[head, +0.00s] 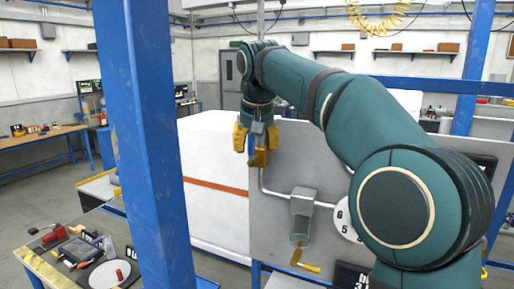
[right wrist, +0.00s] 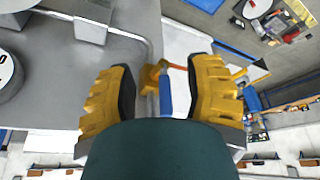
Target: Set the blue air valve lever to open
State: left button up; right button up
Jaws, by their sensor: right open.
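The blue air valve lever (right wrist: 167,96) shows in the right wrist view, beside an orange-yellow valve body (right wrist: 152,77) on a thin grey pipe. In that picture the lever points down, roughly along the pipe. My right gripper (right wrist: 166,97) is open, with one yellow finger on each side of the lever and a gap to both. In the head view my right gripper (head: 257,142) hangs fingers down at the valve body (head: 259,158), partly hiding the lever (head: 267,147). My left gripper is not in view.
The grey panel (head: 277,238) carries a grey box (head: 302,205) with a yellow-handled part (head: 305,266) below it, right of the valve. A blue post (head: 150,150) stands in the left foreground. A workbench (head: 50,270) with tools is at lower left.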

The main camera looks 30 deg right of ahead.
jog(key=s, duration=0.1)
jog(key=s+a, duration=0.1)
jog(key=s, duration=0.1)
dwell(0.5)
